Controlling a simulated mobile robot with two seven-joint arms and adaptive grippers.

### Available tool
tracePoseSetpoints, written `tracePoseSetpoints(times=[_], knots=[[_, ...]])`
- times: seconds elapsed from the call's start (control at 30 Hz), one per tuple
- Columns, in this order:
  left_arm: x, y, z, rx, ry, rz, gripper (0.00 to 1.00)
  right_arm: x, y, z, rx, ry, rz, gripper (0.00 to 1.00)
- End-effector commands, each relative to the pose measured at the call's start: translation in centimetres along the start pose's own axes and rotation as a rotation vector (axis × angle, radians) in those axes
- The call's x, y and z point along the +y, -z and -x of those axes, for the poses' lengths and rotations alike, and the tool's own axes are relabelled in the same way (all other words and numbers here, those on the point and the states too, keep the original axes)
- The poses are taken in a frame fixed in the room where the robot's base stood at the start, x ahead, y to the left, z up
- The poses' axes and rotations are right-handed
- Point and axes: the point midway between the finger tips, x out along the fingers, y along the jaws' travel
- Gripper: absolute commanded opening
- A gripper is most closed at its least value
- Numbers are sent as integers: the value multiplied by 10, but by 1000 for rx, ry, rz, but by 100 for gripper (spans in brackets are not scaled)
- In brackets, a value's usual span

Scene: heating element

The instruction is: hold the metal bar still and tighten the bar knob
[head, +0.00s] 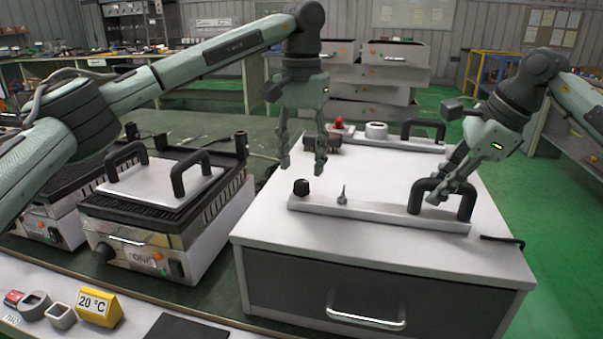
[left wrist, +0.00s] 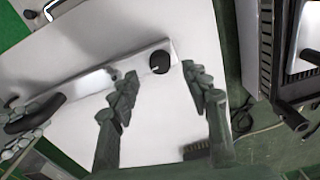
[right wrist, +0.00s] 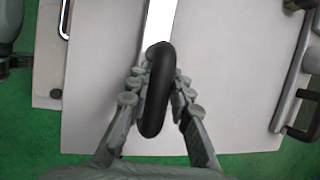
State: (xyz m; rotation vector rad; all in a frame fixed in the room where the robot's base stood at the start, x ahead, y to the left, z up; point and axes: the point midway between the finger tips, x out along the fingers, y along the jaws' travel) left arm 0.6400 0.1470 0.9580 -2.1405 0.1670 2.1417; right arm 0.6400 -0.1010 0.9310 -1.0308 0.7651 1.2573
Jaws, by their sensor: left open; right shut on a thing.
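The metal bar (head: 372,212) lies flat on the white cabinet top, with a black arched handle at its right end. The black bar knob (head: 301,187) stands at its left end; it also shows in the left wrist view (left wrist: 160,62). My right gripper (head: 447,193) is shut on the bar's handle; the right wrist view shows its fingers on both sides of the handle (right wrist: 158,95). My left gripper (head: 302,160) is open and empty, above the cabinet near the knob and apart from it. In the left wrist view the knob is beyond its fingertips (left wrist: 162,80).
A small metal stud (head: 342,196) stands on the bar. A second bar with a red knob (head: 339,124) and black handle lies at the back of the cabinet (head: 390,262). Grills (head: 150,215) stand at left. A black hooked rod (head: 503,240) lies at the right edge.

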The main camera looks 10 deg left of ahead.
Motion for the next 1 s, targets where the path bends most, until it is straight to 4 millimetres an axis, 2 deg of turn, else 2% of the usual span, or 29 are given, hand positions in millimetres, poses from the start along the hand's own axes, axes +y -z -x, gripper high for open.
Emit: tracePoseSetpoints(times=[0.03,0.2,0.4,0.53,0.87,0.9,1.0], knots=[[0,1,13,4,0,1,47,0,-1,1,-2,2,0,0],[0,1,48,4,0,1,47,0,-1,1,-2,2,1,0],[0,0,74,1,0,1,47,0,-1,1,-2,2,0,0],[0,0,81,0,0,2,47,0,-1,1,-2,2,1,0],[0,0,81,0,0,1,47,0,-1,1,-2,2,1,0],[0,0,81,0,0,1,47,0,-1,1,-2,2,1,22],[0,0,81,0,0,1,47,0,-1,1,-2,2,1,34]])
